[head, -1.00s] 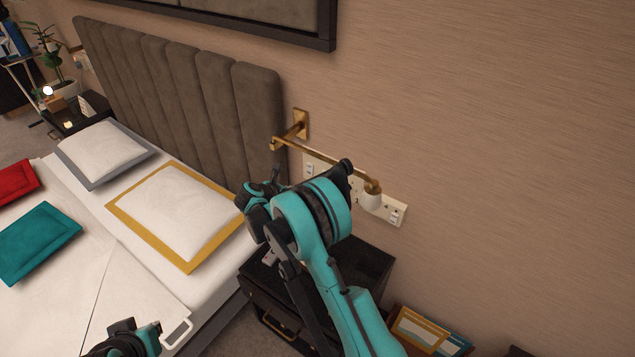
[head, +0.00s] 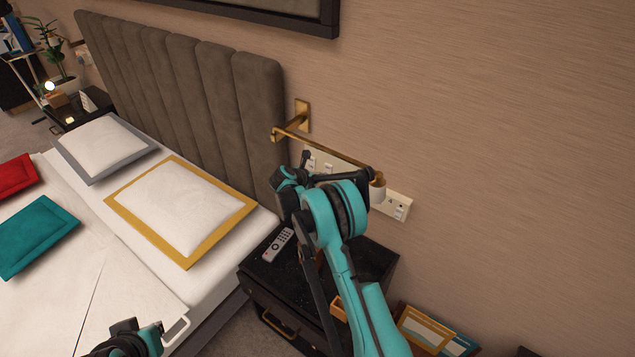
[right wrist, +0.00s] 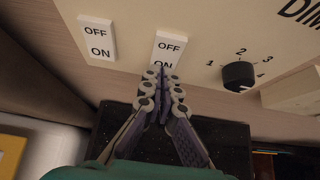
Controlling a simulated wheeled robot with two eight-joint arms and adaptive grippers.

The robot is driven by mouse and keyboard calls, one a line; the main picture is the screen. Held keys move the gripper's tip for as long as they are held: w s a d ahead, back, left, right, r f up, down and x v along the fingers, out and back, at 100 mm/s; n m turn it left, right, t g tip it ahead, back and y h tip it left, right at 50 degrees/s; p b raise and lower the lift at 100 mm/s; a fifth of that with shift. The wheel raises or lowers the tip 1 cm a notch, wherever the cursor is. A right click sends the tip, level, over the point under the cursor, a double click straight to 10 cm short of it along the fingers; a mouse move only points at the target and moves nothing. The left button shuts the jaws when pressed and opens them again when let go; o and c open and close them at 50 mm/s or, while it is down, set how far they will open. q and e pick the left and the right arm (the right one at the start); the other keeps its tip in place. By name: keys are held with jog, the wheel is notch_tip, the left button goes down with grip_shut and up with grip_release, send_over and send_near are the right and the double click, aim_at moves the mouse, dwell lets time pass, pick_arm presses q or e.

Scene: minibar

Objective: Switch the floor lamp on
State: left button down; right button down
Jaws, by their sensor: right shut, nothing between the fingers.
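A cream wall panel shows in the right wrist view (right wrist: 135,45) with two white rocker switches marked OFF and ON, a left one (right wrist: 97,38) and a middle one (right wrist: 169,45), plus a black dimmer knob (right wrist: 238,76). My right gripper (right wrist: 163,72) is shut and empty. Its tips overlap the ON end of the middle switch; I cannot tell if they touch. In the head view, my right arm partly hides the panel (head: 397,203). I cannot make out a floor lamp. My left gripper (head: 135,330) is low over the bed; its fingers are unclear.
A brass wall lamp (head: 335,152) reaches out above the panel, close to my right arm. A black nightstand (head: 262,283) below holds a remote (head: 278,244). The bed (head: 135,275) with pillows is to the left. Picture frames (head: 425,327) stand low at right.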

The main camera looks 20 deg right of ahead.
jog(key=shift+d, duration=0.1)
jog(key=shift+w+d+f, duration=0.1)
jog(key=shift+w+d, duration=0.05)
dwell(0.4)
jog(key=shift+r, duration=0.85)
